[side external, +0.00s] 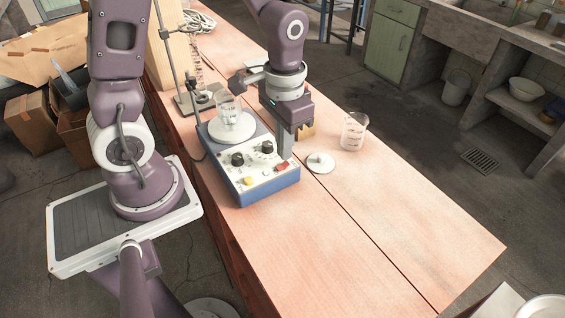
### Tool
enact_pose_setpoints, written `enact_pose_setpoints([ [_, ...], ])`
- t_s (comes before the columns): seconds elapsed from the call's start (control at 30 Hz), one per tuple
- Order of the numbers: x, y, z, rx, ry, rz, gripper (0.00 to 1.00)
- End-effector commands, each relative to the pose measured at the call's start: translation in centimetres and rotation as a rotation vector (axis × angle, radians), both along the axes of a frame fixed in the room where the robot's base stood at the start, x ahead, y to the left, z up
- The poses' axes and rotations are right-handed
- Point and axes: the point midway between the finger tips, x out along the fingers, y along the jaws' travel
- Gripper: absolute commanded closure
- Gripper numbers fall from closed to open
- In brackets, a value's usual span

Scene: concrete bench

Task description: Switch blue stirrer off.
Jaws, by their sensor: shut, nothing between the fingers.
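The blue stirrer (268,192) stands on the bench with its control panel facing the near side. Its panel has two black knobs, a yellow button (248,181) and a red switch (282,167). A clear beaker (228,117) stands on its round white plate (232,130). My gripper (286,156) points down over the panel's right side, fingers shut and empty, with the tips close to the red switch. I cannot tell whether they touch it, or which way the switch is set.
A white round lid-like piece (320,162) and a second beaker (354,131) stand right of the stirrer. A metal stand (188,98) is behind it at the left. The near right of the bench (400,222) is clear.

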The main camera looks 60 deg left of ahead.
Motion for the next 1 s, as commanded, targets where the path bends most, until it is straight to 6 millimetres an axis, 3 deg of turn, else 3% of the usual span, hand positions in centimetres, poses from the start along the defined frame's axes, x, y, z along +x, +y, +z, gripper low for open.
enact_pose_setpoints([
  [1.0, 0.0, 0.0, -1.3, 0.000, 0.001, 0.000, 1.00],
])
